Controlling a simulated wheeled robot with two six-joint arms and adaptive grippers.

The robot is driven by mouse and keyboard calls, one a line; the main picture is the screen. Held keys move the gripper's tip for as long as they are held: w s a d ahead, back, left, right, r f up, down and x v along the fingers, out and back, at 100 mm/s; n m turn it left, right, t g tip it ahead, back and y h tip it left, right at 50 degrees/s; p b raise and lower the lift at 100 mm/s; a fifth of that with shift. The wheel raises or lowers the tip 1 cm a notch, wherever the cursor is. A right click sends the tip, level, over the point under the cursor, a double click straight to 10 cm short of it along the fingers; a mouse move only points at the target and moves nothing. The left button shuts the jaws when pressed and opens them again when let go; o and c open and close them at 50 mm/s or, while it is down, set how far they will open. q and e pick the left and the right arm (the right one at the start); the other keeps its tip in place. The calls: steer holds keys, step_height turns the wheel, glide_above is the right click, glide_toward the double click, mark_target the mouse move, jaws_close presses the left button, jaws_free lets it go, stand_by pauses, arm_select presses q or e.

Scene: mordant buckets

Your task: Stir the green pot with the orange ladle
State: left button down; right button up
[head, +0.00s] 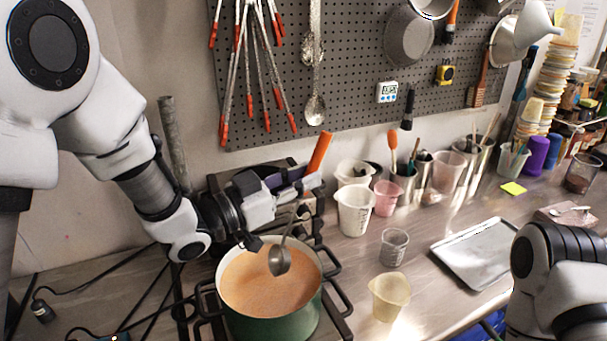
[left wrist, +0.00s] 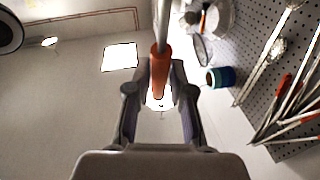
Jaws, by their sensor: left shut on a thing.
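The green pot (head: 268,328) stands on the stove and holds orange liquid. The ladle has an orange handle (head: 320,152) and a grey metal bowl (head: 279,262). My left gripper (head: 303,187) is shut on the ladle, above the pot's far rim. The handle sticks up past the fingers, and the shaft runs down to the bowl. The whole bowl shows over the liquid inside the rim; I cannot tell whether it touches the surface. In the left wrist view the orange handle (left wrist: 160,72) lies between the two fingers. My right gripper is out of view.
Right of the pot stand a yellowish cup (head: 390,297) and a clear beaker (head: 394,247). White (head: 355,212) and pink (head: 387,198) cups stand behind. A metal tray (head: 478,254) lies further right. A pegboard (head: 350,55) with hung tools is behind. My right arm is at the right edge.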

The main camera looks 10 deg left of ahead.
mark_target(290, 221)
arm_select(q)
steer(key=f+b, duration=0.1)
steer(key=a+f+b, duration=0.1)
steer(key=f, duration=0.1)
steer(key=f+b, duration=0.1)
steer(key=f, duration=0.1)
steer(key=shift+s+a+f+b, duration=0.15)
steer(key=shift+s+a+b, duration=0.25)
steer(key=shift+s+a+f, duration=0.1)
steer(key=shift+s+f, duration=0.05)
steer(key=shift+f, duration=0.05)
steer(key=shift+s+a, duration=0.1)
steer(key=shift+s, duration=0.15)
steer(key=shift+w, duration=0.2)
